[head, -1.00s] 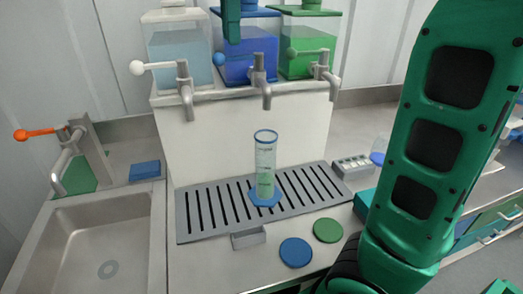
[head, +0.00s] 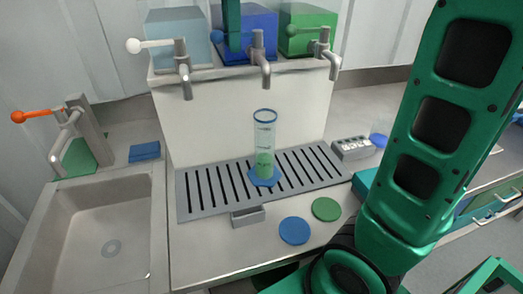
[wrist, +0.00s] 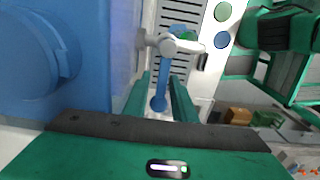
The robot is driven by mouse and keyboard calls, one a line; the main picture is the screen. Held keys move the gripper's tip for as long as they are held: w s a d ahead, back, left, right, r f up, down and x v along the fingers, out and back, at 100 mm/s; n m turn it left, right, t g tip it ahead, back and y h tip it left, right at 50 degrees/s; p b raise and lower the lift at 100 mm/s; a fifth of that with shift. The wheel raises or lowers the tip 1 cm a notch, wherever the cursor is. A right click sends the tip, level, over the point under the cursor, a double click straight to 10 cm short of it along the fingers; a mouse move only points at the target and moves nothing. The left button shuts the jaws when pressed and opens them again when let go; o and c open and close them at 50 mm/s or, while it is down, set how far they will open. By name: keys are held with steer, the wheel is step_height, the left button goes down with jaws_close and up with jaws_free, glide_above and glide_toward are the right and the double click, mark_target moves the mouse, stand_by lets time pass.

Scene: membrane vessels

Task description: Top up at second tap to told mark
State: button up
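A clear graduated cylinder (head: 264,140) with a blue rim and blue foot stands upright on the drip tray (head: 185,208), below the middle tap (head: 263,60). Green liquid fills its lower part; the marks are too small to read. The middle tap belongs to the blue tank (head: 284,35). Its blue lever (wrist: 160,88) lies between the fingers of my gripper (wrist: 161,100) in the wrist view. The fingers are apart, with gaps beside the lever. In the head view the gripper hangs in front of the blue tank and partly hides it.
A pale blue tank (head: 170,25) with a white-lever tap stands left, a green tank (head: 307,38) right. A sink (head: 75,220) with an orange-lever tap is at left. Blue (head: 294,231) and green (head: 326,209) discs lie before the tray. A small rack (head: 351,149) stands right.

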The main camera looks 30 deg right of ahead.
jaws_close()
steer(key=s+n, duration=0.1)
steer(key=n, duration=0.2)
steer(key=s+n, duration=0.1)
steer(key=n, duration=0.2)
steer(key=s+n, duration=0.2)
steer(key=n, duration=0.1)
steer(key=shift+d, duration=0.35)
stand_by(6.3)
